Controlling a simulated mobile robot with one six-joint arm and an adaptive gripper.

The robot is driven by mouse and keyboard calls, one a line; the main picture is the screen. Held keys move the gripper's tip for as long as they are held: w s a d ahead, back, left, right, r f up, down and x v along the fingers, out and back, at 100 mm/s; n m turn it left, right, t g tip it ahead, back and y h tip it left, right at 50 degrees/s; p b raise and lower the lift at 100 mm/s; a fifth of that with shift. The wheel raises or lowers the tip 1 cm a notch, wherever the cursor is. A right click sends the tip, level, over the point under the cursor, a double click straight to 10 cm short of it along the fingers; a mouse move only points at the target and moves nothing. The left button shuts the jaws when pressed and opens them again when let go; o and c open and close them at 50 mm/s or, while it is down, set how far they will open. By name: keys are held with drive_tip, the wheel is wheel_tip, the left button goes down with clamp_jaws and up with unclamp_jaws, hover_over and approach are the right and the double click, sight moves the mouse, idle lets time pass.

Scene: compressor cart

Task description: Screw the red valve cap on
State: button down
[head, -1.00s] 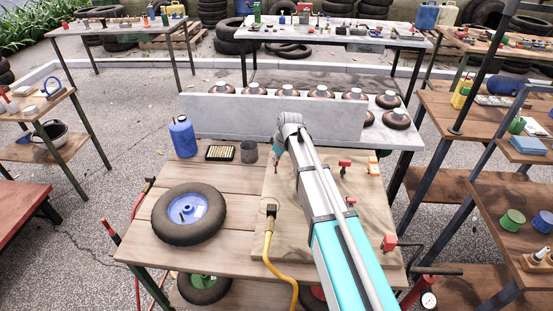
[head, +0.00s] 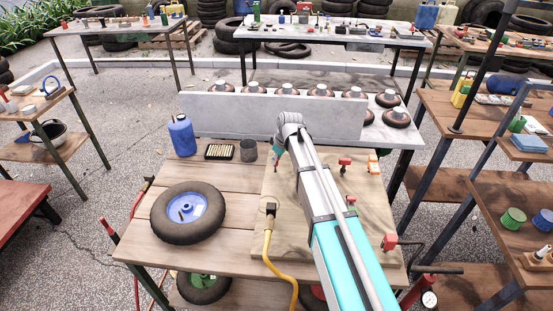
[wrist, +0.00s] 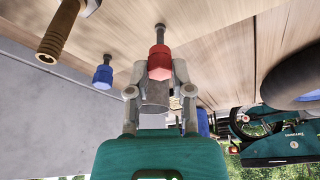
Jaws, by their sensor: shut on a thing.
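The red valve cap (wrist: 160,62) is a hexagonal piece in the middle of the wrist view. My gripper (wrist: 163,70) is shut on it, one finger at each side. A thin grey stem (wrist: 160,34) lines up with the cap and meets its narrow end; I cannot tell how far the cap is threaded. A blue cap (wrist: 103,76) sits on a similar stem to the left. In the head view my gripper (head: 277,155) is small and partly hidden by my arm, over the back of the board, and the red cap cannot be made out there.
A wheel with a blue rim (head: 160,222) lies on the wooden bench left of the board (head: 252,232). A blue bottle (head: 182,137), a cartridge tray (head: 220,152) and a grey cup (head: 248,151) stand behind. A yellow hose (head: 267,247) runs off the front.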

drive_tip(key=shift+f+b, duration=0.65)
drive_tip(key=shift+f, duration=0.05)
drive_tip(key=shift+m, duration=0.3)
drive_tip(key=shift+m+t+h, duration=0.3)
drive_tip(key=shift+m+t, duration=0.1)
drive_tip(key=shift+m, duration=0.9)
drive_tip(key=shift+s, duration=0.1)
drive_tip(key=shift+m+t+h, duration=0.3)
drive_tip(key=shift+m+h, duration=0.1)
drive_tip(key=shift+m, duration=1.2)
drive_tip(key=shift+a, duration=0.1)
drive_tip(key=shift+m+h, duration=0.4)
drive_tip(key=shift+m, duration=1.2)
